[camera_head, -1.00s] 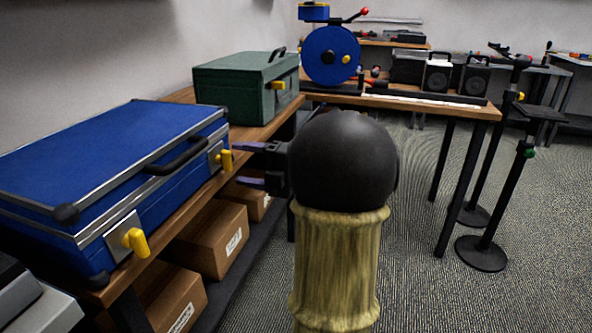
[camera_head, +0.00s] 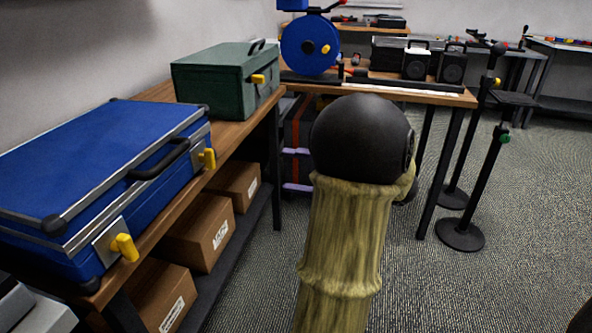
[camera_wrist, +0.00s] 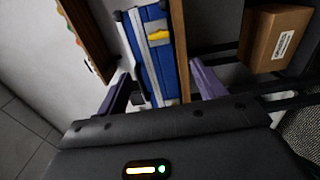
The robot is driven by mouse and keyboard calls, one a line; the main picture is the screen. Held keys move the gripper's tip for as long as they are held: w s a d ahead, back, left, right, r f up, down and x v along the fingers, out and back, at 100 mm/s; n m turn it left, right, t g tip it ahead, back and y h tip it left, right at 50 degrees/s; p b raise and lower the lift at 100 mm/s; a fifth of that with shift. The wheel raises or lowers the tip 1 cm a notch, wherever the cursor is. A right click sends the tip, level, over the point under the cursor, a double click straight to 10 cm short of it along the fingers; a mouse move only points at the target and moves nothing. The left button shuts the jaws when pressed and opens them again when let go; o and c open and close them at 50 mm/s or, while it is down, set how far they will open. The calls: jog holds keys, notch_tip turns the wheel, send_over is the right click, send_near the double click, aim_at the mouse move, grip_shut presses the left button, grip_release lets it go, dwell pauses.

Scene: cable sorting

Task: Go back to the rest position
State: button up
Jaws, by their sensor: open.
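My gripper (camera_head: 290,169) is mostly hidden behind my arm in the head view; its two purple fingertips show apart just left of the arm, right of the shelf bench. In the wrist view my gripper (camera_wrist: 163,90) has its fingers spread wide with nothing held. A blue case (camera_head: 90,165) with yellow latches lies shut on the bench at the left. It also shows beyond the fingers in the wrist view (camera_wrist: 140,55).
A green case (camera_head: 215,88) stands farther back on the wooden bench (camera_head: 190,195). Cardboard boxes (camera_head: 198,238) sit on its lower shelf. A back table (camera_head: 455,97) holds a blue reel (camera_head: 298,48) and speakers. Black stands (camera_head: 462,232) stand at right. Carpet (camera_head: 510,285) is open front right.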

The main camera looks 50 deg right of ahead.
dwell(0.4)
jog(key=w+a+f+m+h+p, duration=0.1)
jog(key=w+a+m+h, duration=0.15)
jog(key=w+m, duration=0.25)
jog(key=w+a+f+m+g+h+p, duration=0.1)
jog(key=w+a+f+m+h, duration=0.1)
jog(key=w+m+h, duration=0.3)
jog(key=w+a+f+m+h+p, duration=0.1)
jog(key=w+a+m+h, duration=0.1)
jog(key=w+m+h, duration=0.3)
jog(key=s+a+f+m+g+y+p, duration=0.1)
jog(key=s+a+f+m+g+y, duration=0.1)
jog(key=s+a+f+m+g, duration=0.6)
jog(key=s+a+f+m+g+y+p, duration=0.1)
jog(key=s+a+f+g+p, duration=0.2)
jog(key=s+a, duration=0.7)
jog(key=w+a+r+p, duration=0.1)
jog(key=r+p, duration=1.7)
jog(key=w+a+r+g+p, duration=0.1)
jog(key=a+r+p, duration=0.1)
jog(key=r+p, duration=1.6)
jog(key=shift+w+r, duration=0.35)
jog(key=shift+r, duration=0.45)
jog(key=shift+y, duration=0.25)
